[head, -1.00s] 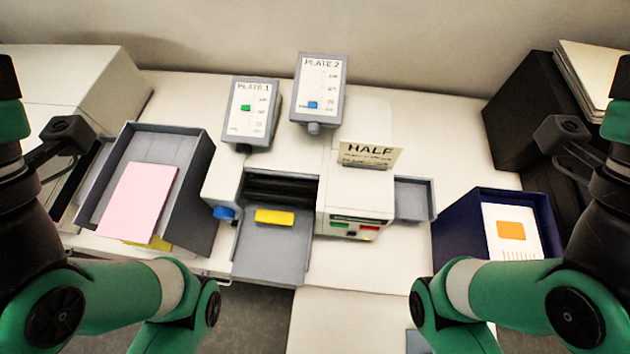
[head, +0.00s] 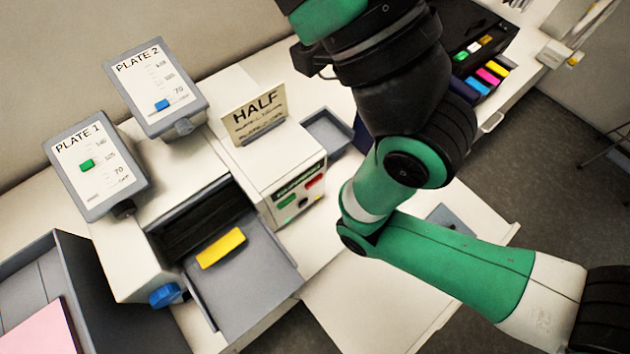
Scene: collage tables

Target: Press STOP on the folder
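The folder (head: 262,165) is a white machine with a dark feed slot and a grey tray (head: 243,290) holding a yellow block (head: 221,248). Its front panel, facing the lower right, has a small dark display, a green button (head: 286,201) and a red button (head: 314,183); their lettering is too small to read. A blue knob (head: 166,295) sits on its left side. My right arm crosses the view to the right of the panel, apart from it in the picture. Neither gripper's fingertips show, and my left arm is out of view.
A HALF sign (head: 255,113) stands on the folder. PLATE 1 (head: 95,163) and PLATE 2 (head: 155,82) slider boxes stand at left. A grey bin with a pink stack (head: 43,335) is at lower left. A black organizer with coloured items (head: 482,80) lies at upper right.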

